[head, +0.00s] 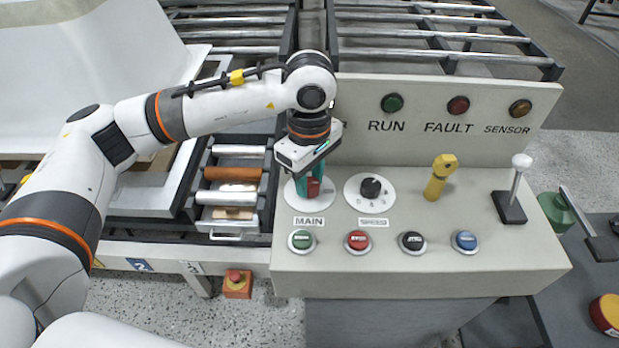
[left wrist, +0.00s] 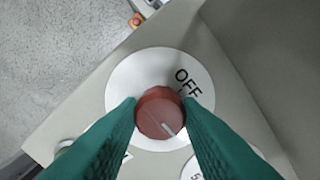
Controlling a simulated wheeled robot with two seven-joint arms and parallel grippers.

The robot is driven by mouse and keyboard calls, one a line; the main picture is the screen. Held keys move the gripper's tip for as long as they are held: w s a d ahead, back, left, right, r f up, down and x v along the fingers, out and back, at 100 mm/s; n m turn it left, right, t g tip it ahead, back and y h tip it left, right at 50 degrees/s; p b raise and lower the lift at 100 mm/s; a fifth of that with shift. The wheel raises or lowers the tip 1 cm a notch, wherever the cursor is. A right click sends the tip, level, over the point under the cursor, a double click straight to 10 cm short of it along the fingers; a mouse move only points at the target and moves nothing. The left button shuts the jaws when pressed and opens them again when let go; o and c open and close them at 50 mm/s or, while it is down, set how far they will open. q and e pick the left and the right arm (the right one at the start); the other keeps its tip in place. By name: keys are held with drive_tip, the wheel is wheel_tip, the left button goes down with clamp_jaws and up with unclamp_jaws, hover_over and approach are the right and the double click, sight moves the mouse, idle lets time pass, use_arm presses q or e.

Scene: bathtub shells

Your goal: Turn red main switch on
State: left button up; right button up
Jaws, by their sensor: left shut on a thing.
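The red main switch (head: 313,186) is a round knob on a white disc above the MAIN label on the console. My left gripper (head: 308,183) comes down over it from above, with its green fingers shut on the knob. In the left wrist view the red knob (left wrist: 158,112) sits between the two green fingertips (left wrist: 159,108). Its pale pointer line points to the lower right, apart from the OFF lettering (left wrist: 187,82) at the upper right of the disc. Another label at the lower left is mostly hidden by a finger. My right gripper is not in view.
A black selector knob (head: 370,188) is just right of the switch. Green, red, black and blue buttons (head: 465,241) line the console's front. A yellow key-like handle (head: 440,176) and a white-knobbed lever (head: 515,185) stand further right. The upright panel (head: 450,90) rises behind.

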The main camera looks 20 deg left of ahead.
sight(310, 182)
use_arm(q)
drive_tip(key=shift+r, duration=0.1)
drive_tip(key=o, duration=1)
wheel_tip(310, 182, up, 12)
drive_tip(key=shift+b, duration=0.6)
